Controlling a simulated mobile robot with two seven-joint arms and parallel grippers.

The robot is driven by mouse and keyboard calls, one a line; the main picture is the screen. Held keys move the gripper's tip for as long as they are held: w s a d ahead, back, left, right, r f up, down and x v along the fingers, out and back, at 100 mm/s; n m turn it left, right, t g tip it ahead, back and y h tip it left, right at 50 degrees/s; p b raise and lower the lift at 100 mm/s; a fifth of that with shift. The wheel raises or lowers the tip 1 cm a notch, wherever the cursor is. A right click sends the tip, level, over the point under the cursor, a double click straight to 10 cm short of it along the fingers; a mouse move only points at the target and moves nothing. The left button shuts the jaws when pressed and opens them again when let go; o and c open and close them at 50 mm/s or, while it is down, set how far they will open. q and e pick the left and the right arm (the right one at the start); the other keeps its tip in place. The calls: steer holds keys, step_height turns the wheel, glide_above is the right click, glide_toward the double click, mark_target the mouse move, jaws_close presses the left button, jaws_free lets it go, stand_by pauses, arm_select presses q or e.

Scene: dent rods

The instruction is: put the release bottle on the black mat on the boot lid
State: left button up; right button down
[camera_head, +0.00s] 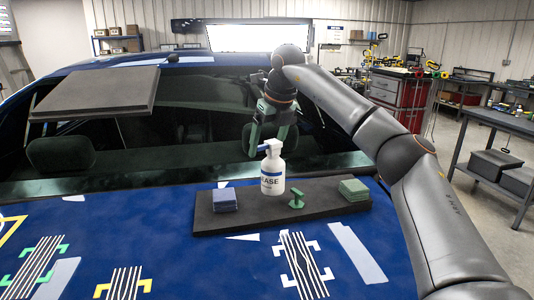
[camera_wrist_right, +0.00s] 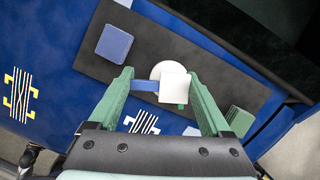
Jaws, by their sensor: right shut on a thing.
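The white release bottle (camera_head: 272,175), with a label ending in "ASE" and a blue nozzle, is upright at the black mat (camera_head: 322,197) on the blue boot lid. I cannot tell whether its base touches the mat. My right gripper (camera_head: 267,138) comes down from above with its green fingers around the bottle's head. My left gripper is not in view.
A small green stand (camera_head: 297,198) is close to the bottle's right. A dark panel (camera_head: 95,90) hangs at upper left. A workbench (camera_head: 500,122) stands far right.

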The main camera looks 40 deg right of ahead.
steer(key=shift+f, duration=1.3)
steer(key=shift+a, duration=0.1)
steer(key=shift+f, duration=0.15)
jaws_free()
steer(key=v, duration=1.2)
